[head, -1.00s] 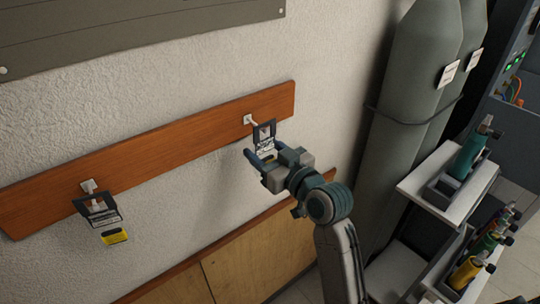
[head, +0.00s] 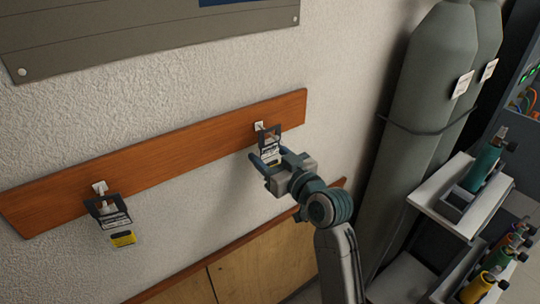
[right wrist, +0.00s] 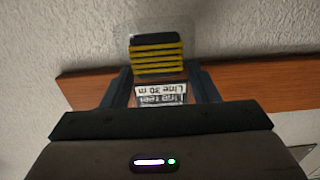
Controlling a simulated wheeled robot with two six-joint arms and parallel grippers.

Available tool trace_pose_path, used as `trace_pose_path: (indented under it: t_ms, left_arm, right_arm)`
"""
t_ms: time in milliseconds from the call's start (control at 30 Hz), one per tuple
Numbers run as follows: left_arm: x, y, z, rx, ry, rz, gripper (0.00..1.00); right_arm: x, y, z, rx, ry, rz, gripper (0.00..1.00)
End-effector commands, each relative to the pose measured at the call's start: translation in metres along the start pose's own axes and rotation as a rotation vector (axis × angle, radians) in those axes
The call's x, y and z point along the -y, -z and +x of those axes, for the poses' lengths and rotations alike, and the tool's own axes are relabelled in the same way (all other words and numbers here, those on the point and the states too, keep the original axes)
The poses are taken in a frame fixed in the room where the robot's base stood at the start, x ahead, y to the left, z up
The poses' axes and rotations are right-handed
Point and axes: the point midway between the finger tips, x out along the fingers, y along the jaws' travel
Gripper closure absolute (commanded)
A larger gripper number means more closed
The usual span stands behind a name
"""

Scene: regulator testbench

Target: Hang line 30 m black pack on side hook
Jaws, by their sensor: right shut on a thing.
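My right gripper (head: 270,158) is shut on a line pack (head: 270,151) with a dark frame-like top and a pale label. In the right wrist view its label (right wrist: 160,95) reads "Line 30 m" upside down, between the fingers, with yellow and black bands (right wrist: 155,58) beyond it. The pack is upright at the right hook (head: 259,126) on the wooden rail. Its top opening is right at the hook; I cannot tell whether the hook is through it. Another pack (head: 114,220) with a yellow lower part hangs on the left hook (head: 99,188). My left gripper is not in view.
The wooden rail (head: 180,158) runs along the rough white wall. Grey cylinders (head: 425,85) and a shelf cart (head: 437,207) with small bottles stand to the right. A wooden panel (head: 255,258) is below. The wall between the hooks is clear.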

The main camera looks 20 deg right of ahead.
Motion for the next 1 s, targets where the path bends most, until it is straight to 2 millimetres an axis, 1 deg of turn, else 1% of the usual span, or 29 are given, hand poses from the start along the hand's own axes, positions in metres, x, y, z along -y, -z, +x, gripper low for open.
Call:
trace_pose_path:
  t_ms: [167, 200, 300, 567, 667, 767, 1000]
  left_arm:
    - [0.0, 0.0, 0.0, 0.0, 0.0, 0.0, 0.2]
    - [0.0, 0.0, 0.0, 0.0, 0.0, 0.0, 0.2]
    - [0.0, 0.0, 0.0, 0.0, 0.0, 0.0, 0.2]
    - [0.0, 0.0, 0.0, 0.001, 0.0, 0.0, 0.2]
    - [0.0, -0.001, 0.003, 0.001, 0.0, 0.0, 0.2]
    - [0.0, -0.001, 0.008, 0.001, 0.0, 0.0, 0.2]
    - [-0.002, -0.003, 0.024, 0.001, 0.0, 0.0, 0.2]
  right_arm:
    - [0.0, 0.0, 0.0, -0.001, 0.0, 0.0, 0.7]
    - [0.0, 0.0, 0.0, -0.001, 0.0, 0.0, 0.38]
    - [0.0, 0.0, 0.0, 0.0, 0.0, 0.0, 0.2]
    - [0.0, 0.0, 0.0, 0.001, 0.0, 0.0, 0.2]
    - [0.0, -0.002, -0.005, 0.001, 0.0, 0.0, 0.2]
    - [-0.001, -0.003, -0.018, 0.0, -0.001, -0.003, 0.2]
    - [-0.001, -0.004, -0.069, 0.001, -0.001, -0.006, 0.2]
